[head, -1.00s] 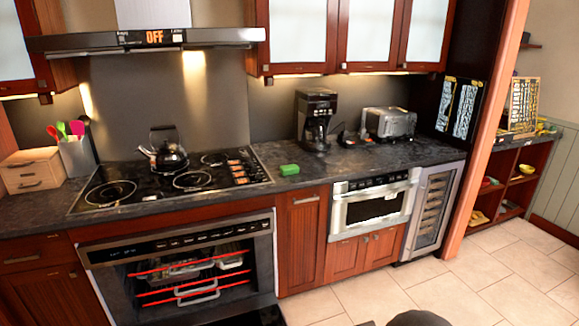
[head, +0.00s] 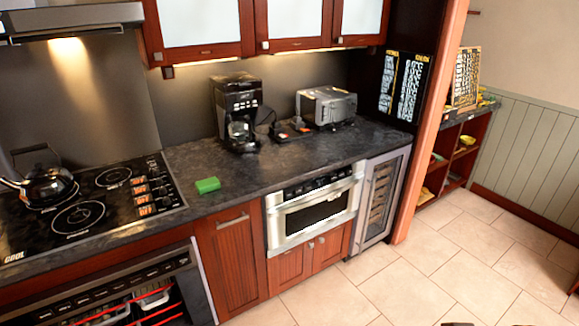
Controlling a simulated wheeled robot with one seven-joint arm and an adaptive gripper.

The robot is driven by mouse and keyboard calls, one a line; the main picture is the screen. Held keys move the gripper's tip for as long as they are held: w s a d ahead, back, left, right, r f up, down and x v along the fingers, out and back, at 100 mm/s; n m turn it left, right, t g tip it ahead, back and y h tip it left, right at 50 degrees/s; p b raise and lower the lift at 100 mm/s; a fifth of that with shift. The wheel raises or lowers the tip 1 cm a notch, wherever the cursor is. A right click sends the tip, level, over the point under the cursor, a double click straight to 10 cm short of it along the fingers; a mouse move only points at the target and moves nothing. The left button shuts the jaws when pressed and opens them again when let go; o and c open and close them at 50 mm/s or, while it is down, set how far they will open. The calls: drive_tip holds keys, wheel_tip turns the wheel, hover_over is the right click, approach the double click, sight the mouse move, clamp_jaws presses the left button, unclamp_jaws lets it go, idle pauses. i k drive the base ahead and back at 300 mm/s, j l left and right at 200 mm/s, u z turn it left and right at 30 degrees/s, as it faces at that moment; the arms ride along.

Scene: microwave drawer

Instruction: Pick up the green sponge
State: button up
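The green sponge (head: 207,185) lies on the dark stone countertop (head: 240,178), just right of the black cooktop (head: 85,205) and near the counter's front part. Nothing touches it or covers it.
A kettle (head: 45,186) sits on the cooktop. Below the counter is the microwave drawer (head: 313,210). The tiled floor (head: 400,275) in front is largely clear.

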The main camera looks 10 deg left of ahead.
sight(209, 185)
drive_tip(key=i+l+z, duration=0.2)
drive_tip(key=i+z, duration=0.15)
drive_tip(key=i+l+z, duration=0.1)
drive_tip(key=i+z, duration=0.25)
drive_tip(key=i+u, duration=0.85)
drive_tip(key=i+j+u, duration=0.15)
drive_tip(key=u, duration=0.3)
drive_tip(key=i+j+u, duration=0.1)
drive_tip(key=i+u, duration=0.4)
drive_tip(key=u, duration=0.35)
drive_tip(key=i+u, duration=0.25)
drive_tip(key=u, duration=0.2)
drive_tip(key=i+l+u, duration=0.15)
drive_tip(key=u, duration=0.25)
drive_tip(key=i+l+u, duration=0.35)
drive_tip(key=i+u, duration=0.15)
drive_tip(key=i, duration=0.1)
